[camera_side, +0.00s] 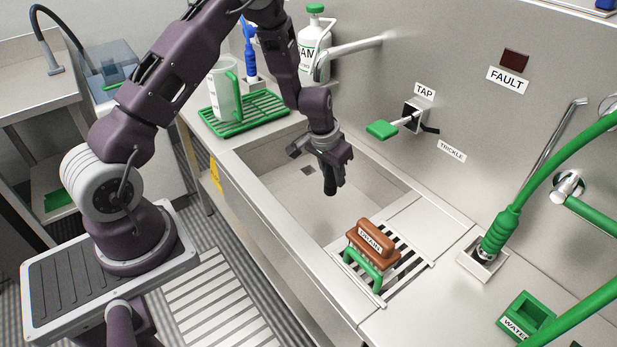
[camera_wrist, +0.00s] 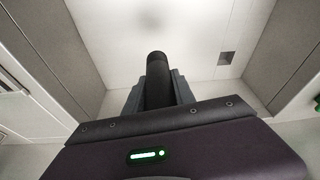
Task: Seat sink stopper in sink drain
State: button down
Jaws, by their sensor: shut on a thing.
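My gripper (camera_side: 332,172) is over the sink basin and shut on a dark, roughly cylindrical piece, the sink stopper (camera_side: 330,187). The stopper points down below the fingers and is clear of the basin floor. In the wrist view the stopper (camera_wrist: 157,82) stands out between the grey fingers (camera_wrist: 158,100), and its end is in plain sight. A small dark square, apparently the sink drain (camera_side: 308,170), lies in the basin to the left of the stopper in the side view. In the wrist view this drain (camera_wrist: 226,58) is to the right of the stopper, apart from it and uncovered.
The sink basin (camera_side: 262,170) has steep walls around my gripper. A brown brush (camera_side: 371,237) lies on a slatted rack (camera_side: 415,262) at the near end. A tap spout (camera_side: 350,47) reaches over the far end. A green tap lever (camera_side: 382,129) sticks out from the back wall.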

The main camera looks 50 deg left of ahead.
aim_at(332, 181)
jog(key=x, duration=0.3)
jog(key=shift+s+a+f, duration=0.15)
jog(key=shift+a+f, duration=0.05)
jog(key=shift+a, duration=0.1)
jog(key=w+a, duration=0.3)
jog(key=a, duration=0.6)
jog(key=w+a, duration=0.3)
jog(key=a, duration=0.5)
jog(key=shift+s+d+f, duration=0.1)
jog(key=shift+s+f, duration=0.05)
jog(key=shift+f, duration=1.65)
jog(key=shift+s+f, duration=0.1)
jog(key=shift+f, duration=1.65)
jog(key=c, duration=1)
grip_release()
jog(key=shift+f, duration=0.1)
jog(key=shift+c, duration=0.2)
